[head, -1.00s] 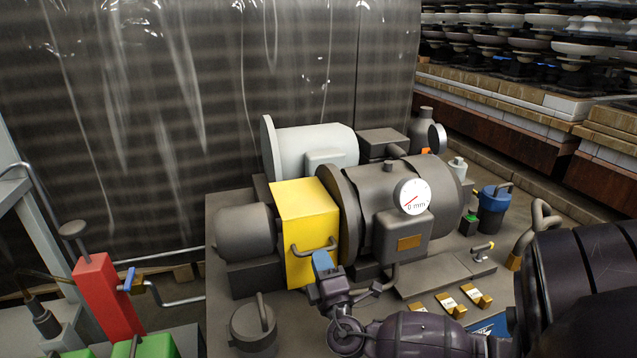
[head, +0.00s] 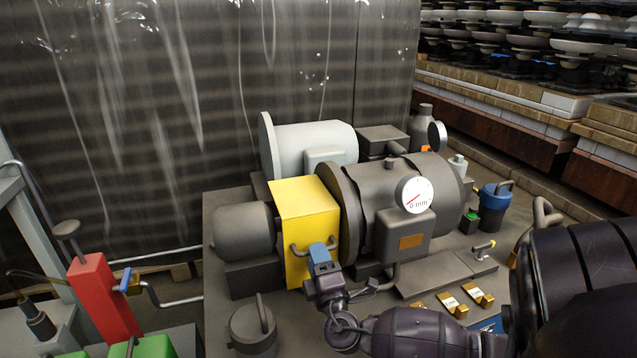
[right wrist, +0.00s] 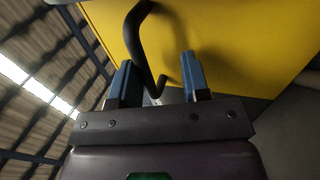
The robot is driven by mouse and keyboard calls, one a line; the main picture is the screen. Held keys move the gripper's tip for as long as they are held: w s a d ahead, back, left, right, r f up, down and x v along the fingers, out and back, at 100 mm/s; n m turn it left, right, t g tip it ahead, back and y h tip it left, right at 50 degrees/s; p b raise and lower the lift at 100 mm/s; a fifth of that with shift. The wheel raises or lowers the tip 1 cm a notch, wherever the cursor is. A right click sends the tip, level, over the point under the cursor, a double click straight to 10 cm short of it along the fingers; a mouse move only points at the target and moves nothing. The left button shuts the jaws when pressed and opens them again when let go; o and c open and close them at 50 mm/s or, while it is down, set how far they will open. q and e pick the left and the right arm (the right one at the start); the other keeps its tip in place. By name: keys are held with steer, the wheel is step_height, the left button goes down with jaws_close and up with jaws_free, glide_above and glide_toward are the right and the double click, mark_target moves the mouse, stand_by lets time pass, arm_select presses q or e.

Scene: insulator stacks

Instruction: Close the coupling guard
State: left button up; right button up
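The yellow coupling guard (head: 305,205) is a box with a grey bar handle (head: 300,252) low on its front face. It sits between the small grey motor (head: 243,232) and the large grey drum-shaped machine (head: 405,195). My right gripper (head: 320,250) is at the handle, covering part of it. In the right wrist view the two blue fingers of my right gripper (right wrist: 158,78) are apart, with the dark handle (right wrist: 138,40) running between them in front of the yellow guard (right wrist: 235,40). I cannot tell whether either finger touches the handle. My left gripper is out of view.
A round dial (head: 415,195) is on the large machine. A lidded grey pot (head: 253,328) stands at the front of the grey base. A red block with a blue-handled valve (head: 100,295) is at left. Several brass-coloured tags (head: 452,303) lie right of my gripper.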

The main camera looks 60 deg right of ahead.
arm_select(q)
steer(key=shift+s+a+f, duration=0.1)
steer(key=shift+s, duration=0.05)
arm_select(e)
steer(key=shift+s+a+f, duration=0.1)
steer(key=shift+s+f, duration=0.3)
steer(key=shift+f, duration=0.1)
arm_select(q)
steer(key=shift+p, duration=0.4)
arm_select(e)
steer(key=v, duration=1)
steer(key=shift+a+r, duration=0.25)
steer(key=shift+a, duration=0.05)
steer(key=shift+s, duration=0.15)
